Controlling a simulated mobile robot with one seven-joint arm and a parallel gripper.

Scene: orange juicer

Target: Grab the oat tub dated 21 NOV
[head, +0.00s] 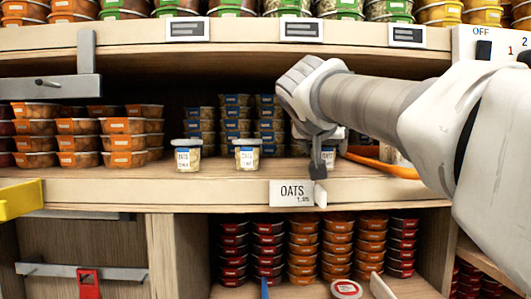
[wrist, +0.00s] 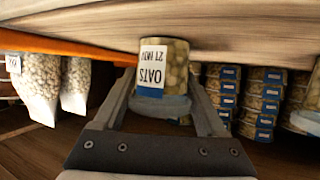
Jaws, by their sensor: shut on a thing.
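The oat tub (wrist: 176,72) is a clear tub of pale oats with a white and blue label. The label reads OATS 21 NOV, upside down in the wrist view. My gripper (wrist: 164,82) has one finger on each side of this tub and is shut on it. The tub's base appears at the shelf board. In the head view my gripper (head: 318,168) is at the shelf's front edge, hiding most of the held tub (head: 329,158). Two similar oat tubs (head: 187,156) (head: 247,154) stand to the left; their dates are too small to read.
An OATS price tag (head: 296,193) is on the shelf edge just below my gripper. An orange bar (head: 382,163) lies to the right. Bags (wrist: 40,90) show at the left of the wrist view.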

